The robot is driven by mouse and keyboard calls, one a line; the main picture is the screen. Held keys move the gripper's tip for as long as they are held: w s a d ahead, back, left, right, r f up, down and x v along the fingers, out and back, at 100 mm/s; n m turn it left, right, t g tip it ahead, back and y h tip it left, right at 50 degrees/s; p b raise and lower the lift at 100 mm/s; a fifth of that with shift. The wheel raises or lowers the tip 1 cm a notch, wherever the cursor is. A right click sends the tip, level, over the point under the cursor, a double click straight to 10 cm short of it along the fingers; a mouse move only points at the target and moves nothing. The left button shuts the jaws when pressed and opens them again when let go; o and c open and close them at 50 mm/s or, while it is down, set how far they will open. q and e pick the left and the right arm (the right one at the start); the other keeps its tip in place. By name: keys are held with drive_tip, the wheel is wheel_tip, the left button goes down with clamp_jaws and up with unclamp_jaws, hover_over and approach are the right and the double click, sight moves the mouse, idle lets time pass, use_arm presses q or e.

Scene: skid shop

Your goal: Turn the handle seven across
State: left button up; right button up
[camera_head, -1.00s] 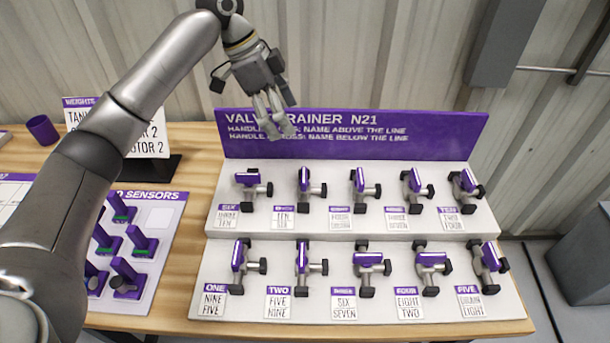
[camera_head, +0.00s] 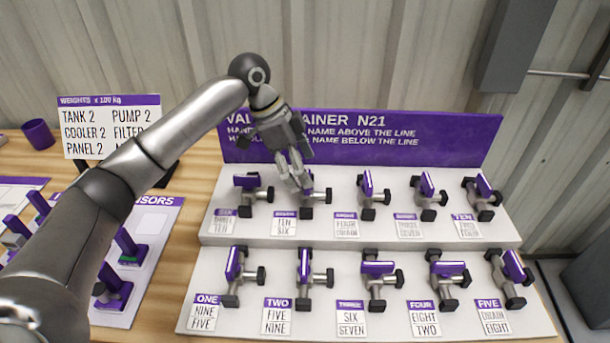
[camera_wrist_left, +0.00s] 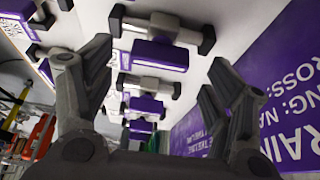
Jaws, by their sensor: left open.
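The valve trainer board (camera_head: 480,130) holds two rows of small valves with purple handles. The valve above the second label of the top row (camera_head: 284,224), whose heading is blurred, has its purple handle (camera_head: 309,182) partly hidden behind my fingers. Its handle appears upright in the picture, unlike the sideways handle (camera_head: 246,181) left of it. My left gripper (camera_head: 298,187) is open and empty, with its fingertips in front of that valve. In the left wrist view its fingers (camera_wrist_left: 160,58) stand apart on either side of a near purple handle (camera_wrist_left: 160,54); contact cannot be told. My right gripper is out of view.
Other valves stand close on both sides and in the lower row, such as the one labelled TWO (camera_head: 304,265). A weights sign (camera_head: 108,125), a purple cup (camera_head: 38,134) and a sensor panel (camera_head: 150,225) are at left.

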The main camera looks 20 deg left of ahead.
use_arm(q)
drive_tip(key=shift+x, duration=1.4)
drive_tip(key=shift+c, duration=0.4)
drive_tip(key=c, duration=0.9)
